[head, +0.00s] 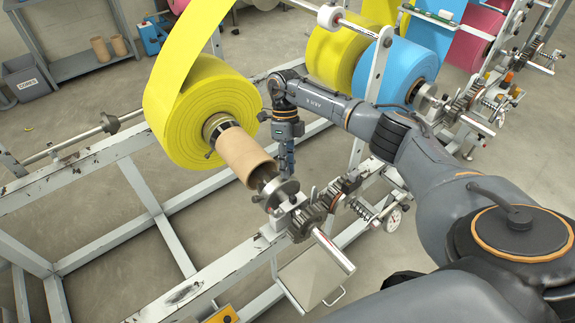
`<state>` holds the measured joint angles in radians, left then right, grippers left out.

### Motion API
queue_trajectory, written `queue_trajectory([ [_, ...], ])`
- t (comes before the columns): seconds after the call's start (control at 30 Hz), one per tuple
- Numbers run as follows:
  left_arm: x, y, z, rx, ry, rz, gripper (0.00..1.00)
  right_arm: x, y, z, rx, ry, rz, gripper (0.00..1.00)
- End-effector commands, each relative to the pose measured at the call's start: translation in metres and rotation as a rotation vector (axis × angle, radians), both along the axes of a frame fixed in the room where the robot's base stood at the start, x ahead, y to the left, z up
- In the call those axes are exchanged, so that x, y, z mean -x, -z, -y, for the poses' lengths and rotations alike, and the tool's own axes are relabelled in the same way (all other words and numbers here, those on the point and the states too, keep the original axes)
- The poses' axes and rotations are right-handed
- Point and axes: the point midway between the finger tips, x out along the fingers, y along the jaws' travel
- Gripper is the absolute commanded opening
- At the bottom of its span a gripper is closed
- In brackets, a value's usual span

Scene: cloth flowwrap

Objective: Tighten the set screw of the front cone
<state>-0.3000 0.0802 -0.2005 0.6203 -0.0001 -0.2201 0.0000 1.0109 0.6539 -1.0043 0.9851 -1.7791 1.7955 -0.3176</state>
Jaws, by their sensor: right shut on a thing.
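The front cone (266,175) is a metal piece at the near end of the brown cardboard core (240,152), which sticks out of the big yellow roll (190,115). A round metal collar (284,193) sits just in front of the cone on the shaft. My right gripper (287,168) points down, right beside the cone and just above the collar. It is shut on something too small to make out. The set screw itself cannot be picked out at this size. My left gripper is not in view.
Gears (312,215) and a shaft end (334,251) stand just in front of the collar. The white frame (120,208) runs around the roll. Further yellow and blue rolls (395,72) stand behind my right arm. A grey bin (28,80) is at the far left.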

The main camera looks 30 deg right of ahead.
Motion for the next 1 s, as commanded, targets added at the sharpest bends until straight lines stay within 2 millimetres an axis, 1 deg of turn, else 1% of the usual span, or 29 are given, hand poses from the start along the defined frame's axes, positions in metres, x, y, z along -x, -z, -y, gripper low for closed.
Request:
queue_trajectory([
  [0.03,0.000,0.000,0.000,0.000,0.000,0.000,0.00,-0.001,0.000,0.000,0.000,0.000,0.002,0.22],
  [0.13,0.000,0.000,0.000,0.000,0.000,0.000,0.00,-0.001,0.000,0.000,0.000,0.000,0.002,0.42],
  [0.4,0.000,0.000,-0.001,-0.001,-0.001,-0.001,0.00,0.000,0.000,0.000,0.000,-0.001,0.002,0.43],
  [0.53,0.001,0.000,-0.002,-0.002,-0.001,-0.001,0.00,-0.003,-0.006,0.001,0.000,0.000,0.002,0.43],
  [0.67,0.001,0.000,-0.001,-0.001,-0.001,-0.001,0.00,-0.010,-0.024,0.004,0.000,0.000,0.005,0.43],
  [0.9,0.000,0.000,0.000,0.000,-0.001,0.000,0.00,-0.028,-0.072,0.013,-0.001,0.000,0.005,0.43],
  [1.0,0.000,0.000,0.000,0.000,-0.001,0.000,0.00,-0.034,-0.088,0.017,0.000,0.001,0.004,0.43],
])
